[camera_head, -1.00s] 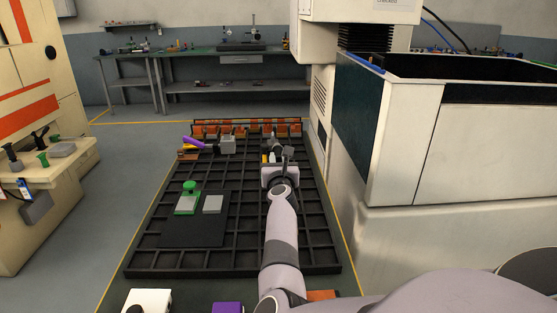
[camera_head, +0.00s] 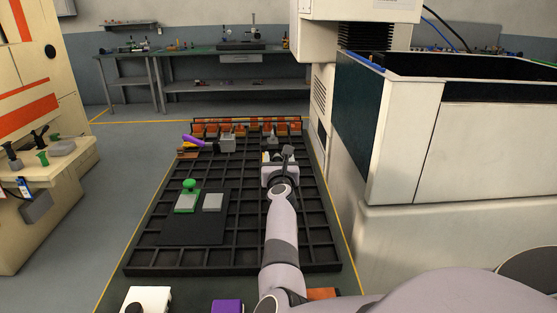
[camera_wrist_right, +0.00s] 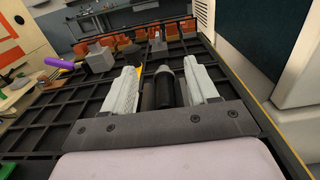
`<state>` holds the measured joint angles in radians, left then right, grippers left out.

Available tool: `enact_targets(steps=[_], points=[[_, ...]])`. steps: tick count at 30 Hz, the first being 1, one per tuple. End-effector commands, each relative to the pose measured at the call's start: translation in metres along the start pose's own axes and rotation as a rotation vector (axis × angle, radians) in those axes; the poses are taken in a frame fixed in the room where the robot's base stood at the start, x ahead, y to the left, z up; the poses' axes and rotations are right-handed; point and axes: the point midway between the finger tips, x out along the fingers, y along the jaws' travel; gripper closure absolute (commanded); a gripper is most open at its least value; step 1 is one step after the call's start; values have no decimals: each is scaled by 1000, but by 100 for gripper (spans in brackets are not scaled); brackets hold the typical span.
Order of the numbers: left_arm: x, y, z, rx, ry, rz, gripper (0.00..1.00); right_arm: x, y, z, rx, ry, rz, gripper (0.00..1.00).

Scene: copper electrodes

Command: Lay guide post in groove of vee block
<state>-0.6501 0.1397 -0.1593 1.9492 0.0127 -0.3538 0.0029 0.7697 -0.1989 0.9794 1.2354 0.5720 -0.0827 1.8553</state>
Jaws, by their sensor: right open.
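My right gripper (camera_head: 277,155) is over the middle-right far part of the black grid rack. In the right wrist view its two pale fingers (camera_wrist_right: 165,92) stand apart. A dark cylindrical piece with a greyer end (camera_wrist_right: 165,90) shows between them; I cannot tell whether it is the guide post, or whether it touches a finger. A small grey piece with a wider base (camera_wrist_right: 158,42) stands beyond the fingertips. A grey block (camera_head: 228,143) sits further left on the rack and could be the vee block; its groove is not discernible. My left gripper is out of view.
A purple-handled tool (camera_head: 193,141) lies beside the grey block. Orange holders (camera_head: 212,129) line the rack's far edge. A green-knobbed piece (camera_head: 187,200) and a grey plate (camera_head: 213,202) are on a dark mat. A large machine (camera_head: 400,140) bounds the right side.

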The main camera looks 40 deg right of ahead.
Motion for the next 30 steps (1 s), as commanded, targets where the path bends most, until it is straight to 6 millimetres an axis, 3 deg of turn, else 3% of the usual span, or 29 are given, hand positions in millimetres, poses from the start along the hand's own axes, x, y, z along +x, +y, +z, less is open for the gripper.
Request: enact_targets(steps=[3, 6, 15, 30], points=[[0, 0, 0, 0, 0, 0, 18, 0, 0, -1, 0, 1, 1, 38], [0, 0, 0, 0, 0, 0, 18, 0, 0, -1, 0, 1, 1, 12], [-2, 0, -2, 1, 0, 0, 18, -1, 1, 0, 0, 4, 2, 12], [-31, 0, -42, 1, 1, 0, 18, 0, 0, 53, 2, 2, 1, 12]])
